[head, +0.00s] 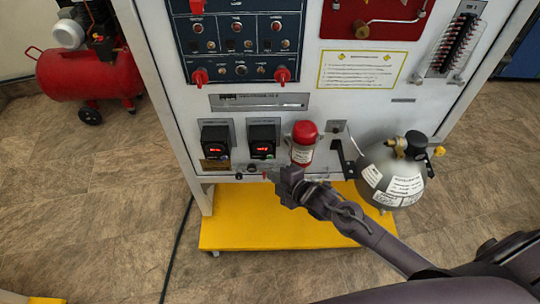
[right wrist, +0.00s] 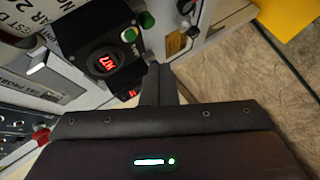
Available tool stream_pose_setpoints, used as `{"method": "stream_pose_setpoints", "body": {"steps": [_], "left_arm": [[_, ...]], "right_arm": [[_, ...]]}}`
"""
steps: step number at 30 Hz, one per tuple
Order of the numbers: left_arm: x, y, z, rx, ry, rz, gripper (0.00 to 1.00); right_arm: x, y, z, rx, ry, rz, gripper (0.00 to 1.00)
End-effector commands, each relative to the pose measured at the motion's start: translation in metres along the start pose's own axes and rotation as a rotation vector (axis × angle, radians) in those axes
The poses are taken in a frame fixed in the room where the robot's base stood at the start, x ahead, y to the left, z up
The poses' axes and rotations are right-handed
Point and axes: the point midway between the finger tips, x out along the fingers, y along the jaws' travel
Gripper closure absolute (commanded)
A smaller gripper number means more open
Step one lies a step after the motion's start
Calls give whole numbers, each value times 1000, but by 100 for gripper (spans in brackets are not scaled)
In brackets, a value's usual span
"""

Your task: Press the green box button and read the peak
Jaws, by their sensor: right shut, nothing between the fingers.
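Two small black boxes with red lit displays, a left box (head: 215,140) and a right box (head: 263,139), sit low on the white panel (head: 330,105). In the right wrist view one black box (right wrist: 85,60) shows close up, its red digits tilted and too blurred to read surely. A green button (right wrist: 130,35) stands at its edge, with a second green round part (right wrist: 147,19) beside it. My right gripper (head: 273,176) is shut and empty just below the right box. In the right wrist view its fingers (right wrist: 160,68) are apart from the green button. My left gripper is not in view.
A red-topped cylinder (head: 304,143) stands right of the boxes, close above my right gripper. A grey tank (head: 390,175) with a valve is further right. A yellow base (head: 250,225) lies below. A red compressor (head: 90,70) stands at the left on open floor.

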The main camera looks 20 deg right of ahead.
Motion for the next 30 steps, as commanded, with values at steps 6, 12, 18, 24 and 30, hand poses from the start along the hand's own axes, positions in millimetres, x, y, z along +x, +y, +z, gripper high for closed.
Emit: {"method": "stream_pose_setpoints", "body": {"steps": [6,12,18,24,30], "left_arm": [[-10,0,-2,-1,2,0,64],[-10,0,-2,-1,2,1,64],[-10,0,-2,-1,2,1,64],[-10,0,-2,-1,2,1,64],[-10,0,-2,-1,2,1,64]], "right_arm": [[-13,-8,-9,0,0,0,100],[-14,-10,-10,-1,0,1,100],[-14,-10,-10,0,0,0,100],[-14,-10,-10,0,0,0,100],[-14,-10,-10,0,0,0,100]]}}
